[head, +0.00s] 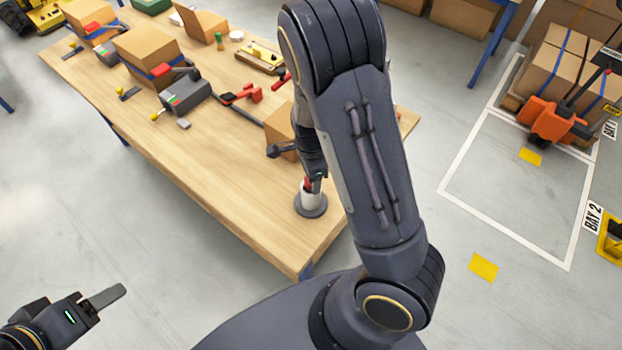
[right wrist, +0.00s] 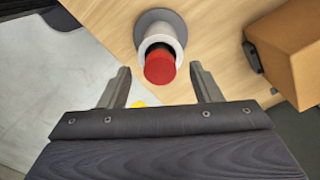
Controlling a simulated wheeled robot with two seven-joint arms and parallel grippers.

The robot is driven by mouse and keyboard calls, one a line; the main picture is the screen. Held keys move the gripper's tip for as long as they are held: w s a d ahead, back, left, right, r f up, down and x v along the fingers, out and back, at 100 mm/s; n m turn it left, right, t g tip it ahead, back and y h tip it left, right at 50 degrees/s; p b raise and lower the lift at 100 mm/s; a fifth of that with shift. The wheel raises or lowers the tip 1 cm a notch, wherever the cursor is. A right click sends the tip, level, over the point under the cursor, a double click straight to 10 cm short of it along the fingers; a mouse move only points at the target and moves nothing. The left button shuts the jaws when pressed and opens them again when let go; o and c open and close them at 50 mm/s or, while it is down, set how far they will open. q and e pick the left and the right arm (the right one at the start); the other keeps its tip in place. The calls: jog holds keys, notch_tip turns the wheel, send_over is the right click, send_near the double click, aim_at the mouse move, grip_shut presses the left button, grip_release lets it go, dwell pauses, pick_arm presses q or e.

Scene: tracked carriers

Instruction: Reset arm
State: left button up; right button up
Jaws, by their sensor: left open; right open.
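My left gripper (head: 82,300) is at the lower left of the head view, open and empty, over the floor and apart from the table. My right arm crosses the middle of the head view and reaches down to the table's near right corner. My right gripper (right wrist: 160,72) is open in the right wrist view, its two fingers apart. A red-topped button (right wrist: 160,66) on a white post with a round grey base (head: 311,208) shows between and beyond the fingertips. The head view does not show whether the fingers touch it; the arm partly hides them.
The wooden table (head: 220,205) holds cardboard boxes (head: 146,55), a grey device (head: 185,94) and red clamps (head: 243,93) toward its far side. Its near left part is bare. An orange pallet jack (head: 550,122) with boxes stands on the floor at right.

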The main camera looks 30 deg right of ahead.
notch_tip(320, 180, up, 8)
jog(key=shift+f, duration=0.2)
jog(key=shift+s+a, duration=0.15)
jog(key=shift+s, duration=0.05)
jog(key=s+a+r+n+t+y+b, duration=0.2)
jog(key=s+r+n, duration=0.3)
jog(key=s+n, duration=0.3)
jog(key=s+a+r+n+t+y+b, duration=0.1)
jog(key=s+r+n+t+b, duration=0.1)
jog(key=s+n, duration=0.6)
jog(key=shift+s+a+r+n+t+y, duration=0.25)
jog(key=shift+a+r+n+t+y, duration=0.15)
jog(key=shift+r+n+t, duration=0.65)
jog(key=shift+r+g, duration=0.25)
jog(key=shift+r, duration=0.05)
